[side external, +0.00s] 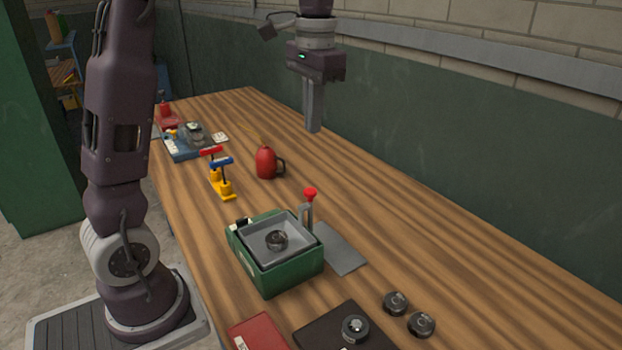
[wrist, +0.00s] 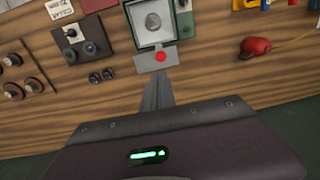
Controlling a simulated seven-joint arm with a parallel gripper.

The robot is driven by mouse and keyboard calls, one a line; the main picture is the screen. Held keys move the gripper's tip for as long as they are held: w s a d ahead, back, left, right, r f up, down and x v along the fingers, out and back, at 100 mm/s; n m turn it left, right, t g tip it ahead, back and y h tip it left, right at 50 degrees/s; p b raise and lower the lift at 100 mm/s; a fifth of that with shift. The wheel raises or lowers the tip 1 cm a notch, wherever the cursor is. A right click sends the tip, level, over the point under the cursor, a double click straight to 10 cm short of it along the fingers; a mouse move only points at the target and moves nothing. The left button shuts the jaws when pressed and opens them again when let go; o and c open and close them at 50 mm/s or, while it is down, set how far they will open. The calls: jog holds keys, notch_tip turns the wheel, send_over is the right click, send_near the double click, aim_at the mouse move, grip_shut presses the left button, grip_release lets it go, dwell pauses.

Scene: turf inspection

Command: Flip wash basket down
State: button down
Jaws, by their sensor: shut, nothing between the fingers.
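A green box (side external: 293,279) stands on the wooden bench. A grey square basket (side external: 300,238) sits in its top, with a dark round part (side external: 277,240) inside. A grey lever (side external: 306,213) with a red knob (side external: 310,193) stands upright at the box's back right corner. In the wrist view, the basket (wrist: 134,16) is at the top, with the red knob (wrist: 161,57) below it. My gripper (side external: 314,130) is shut and empty, pointing down, well above the bench and behind the box. Its fingers (wrist: 159,80) show below the knob in the wrist view.
A grey plate (side external: 340,250) lies beside the box. A red kettle-like can (side external: 266,163) and yellow stands with red and blue handles (side external: 221,180) are farther back. Round dark parts (side external: 396,302) lie at the front. A green wall (side external: 450,170) runs along the bench.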

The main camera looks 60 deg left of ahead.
aim_at(311, 192)
jog(key=f, duration=1.4)
jog(key=shift+a, duration=0.35)
jog(key=shift+r, duration=0.1)
jog(key=shift+f, duration=2.55)
jog(key=shift+s, duration=0.1)
notch_tip(311, 192, up, 15)
jog(key=shift+d+f, duration=0.2)
jog(key=shift+d, duration=0.2)
